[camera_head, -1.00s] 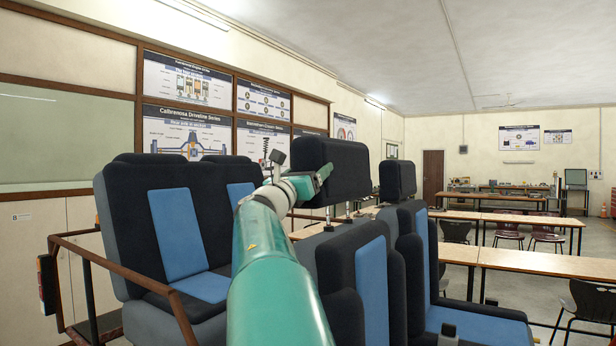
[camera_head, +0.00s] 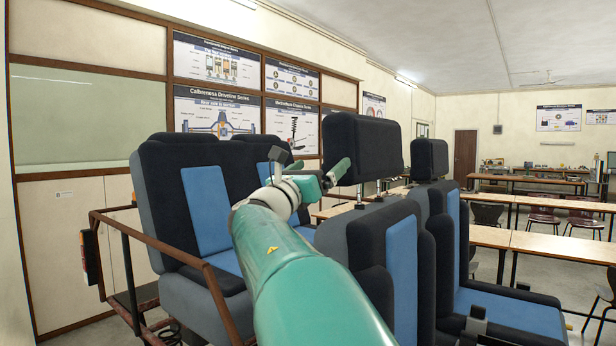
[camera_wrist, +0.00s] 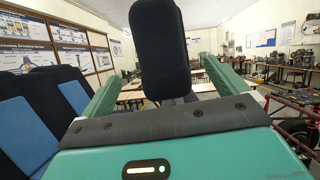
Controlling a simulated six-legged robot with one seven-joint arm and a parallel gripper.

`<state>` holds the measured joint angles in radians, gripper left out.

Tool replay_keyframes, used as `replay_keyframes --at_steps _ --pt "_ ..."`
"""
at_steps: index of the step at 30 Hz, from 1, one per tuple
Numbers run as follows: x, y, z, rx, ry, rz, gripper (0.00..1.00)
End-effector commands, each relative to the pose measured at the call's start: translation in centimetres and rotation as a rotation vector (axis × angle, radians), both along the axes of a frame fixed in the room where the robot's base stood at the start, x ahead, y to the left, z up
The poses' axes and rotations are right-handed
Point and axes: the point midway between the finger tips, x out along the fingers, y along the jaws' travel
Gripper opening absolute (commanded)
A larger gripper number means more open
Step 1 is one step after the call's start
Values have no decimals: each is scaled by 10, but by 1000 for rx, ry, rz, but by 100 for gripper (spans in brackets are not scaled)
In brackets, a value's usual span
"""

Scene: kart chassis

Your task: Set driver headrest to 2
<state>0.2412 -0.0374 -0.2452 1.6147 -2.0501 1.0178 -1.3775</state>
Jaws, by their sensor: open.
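A black padded headrest (camera_head: 364,150) stands raised on metal posts (camera_head: 359,197) above the nearer dark seat with a blue panel (camera_head: 401,262). In the wrist view the headrest (camera_wrist: 160,50) appears end-on in the gap between my fingers. My gripper (camera_head: 312,172) is open, at the left end of the headrest. One finger overlaps its lower left edge in the head view; I cannot tell whether it touches. In the wrist view both green fingers (camera_wrist: 166,90) are spread with the headrest between them. A second headrest (camera_head: 429,158) stands behind, to the right. No height marks are legible.
A double seat with blue panels (camera_head: 206,210) stands left, behind a rusty tube rail (camera_head: 170,250). Another blue seat cushion (camera_head: 512,312) lies at the lower right. Tables (camera_head: 560,246) and chairs fill the right background, with bare floor between.

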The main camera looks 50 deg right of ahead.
Motion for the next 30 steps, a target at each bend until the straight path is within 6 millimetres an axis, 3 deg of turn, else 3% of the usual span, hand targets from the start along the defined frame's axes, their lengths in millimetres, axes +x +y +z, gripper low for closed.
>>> replay_keyframes --at_steps 3,9,26,30 --pt "-2 20 -8 1 1 2 98" --pt "-4 35 -15 0 0 0 98" --pt "-5 36 -15 0 0 0 98" --pt "-8 38 -26 58 -49 26 98"
